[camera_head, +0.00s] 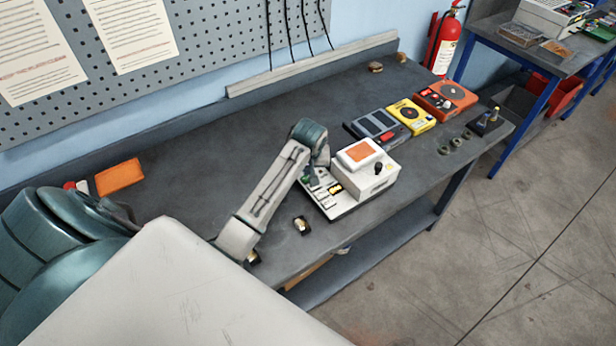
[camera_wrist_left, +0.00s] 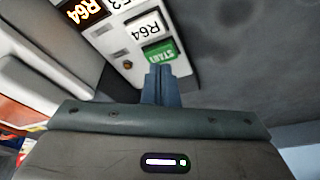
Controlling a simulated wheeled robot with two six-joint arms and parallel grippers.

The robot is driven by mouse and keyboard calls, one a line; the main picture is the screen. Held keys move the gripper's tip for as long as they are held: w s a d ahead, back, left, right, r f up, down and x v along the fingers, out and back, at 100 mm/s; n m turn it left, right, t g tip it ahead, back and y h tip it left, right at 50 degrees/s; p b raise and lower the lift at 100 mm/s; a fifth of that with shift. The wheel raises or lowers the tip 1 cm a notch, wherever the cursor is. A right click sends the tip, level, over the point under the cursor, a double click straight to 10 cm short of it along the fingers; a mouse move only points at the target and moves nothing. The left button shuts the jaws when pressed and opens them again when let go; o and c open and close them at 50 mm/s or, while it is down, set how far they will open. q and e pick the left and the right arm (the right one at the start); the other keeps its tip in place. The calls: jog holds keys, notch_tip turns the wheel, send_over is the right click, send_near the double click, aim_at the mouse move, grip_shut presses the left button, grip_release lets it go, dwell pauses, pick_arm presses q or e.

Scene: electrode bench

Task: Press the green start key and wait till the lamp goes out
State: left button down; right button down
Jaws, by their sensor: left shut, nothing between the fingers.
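The green START key (camera_wrist_left: 159,51) is on a pale panel in the left wrist view. The white device (camera_head: 378,184) with its key panel (camera_head: 343,208) stands on the bench in the head view. My left gripper (camera_wrist_left: 158,72) is shut and empty, its fingertips at the near edge of the green key; whether they touch it I cannot tell. In the head view my left gripper (camera_head: 308,172) reaches down over the panel's left side. A small round dot (camera_wrist_left: 127,65), perhaps the lamp, sits beside the key and looks dull. An orange lit R64 display (camera_wrist_left: 83,11) shows too.
A grey device (camera_head: 376,129), a yellow device (camera_head: 411,115) and a red-orange device (camera_head: 446,99) stand farther right on the dark bench. A small dark-based cell (camera_head: 302,225) is close to the panel.

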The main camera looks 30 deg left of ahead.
pick_arm(q)
jog(key=shift+f, duration=0.35)
jog(key=shift+f, duration=0.4)
jog(key=shift+r, duration=0.1)
notch_tip(320, 180, up, 2)
jog(key=shift+p, duration=0.5)
jog(key=shift+r, duration=1.9)
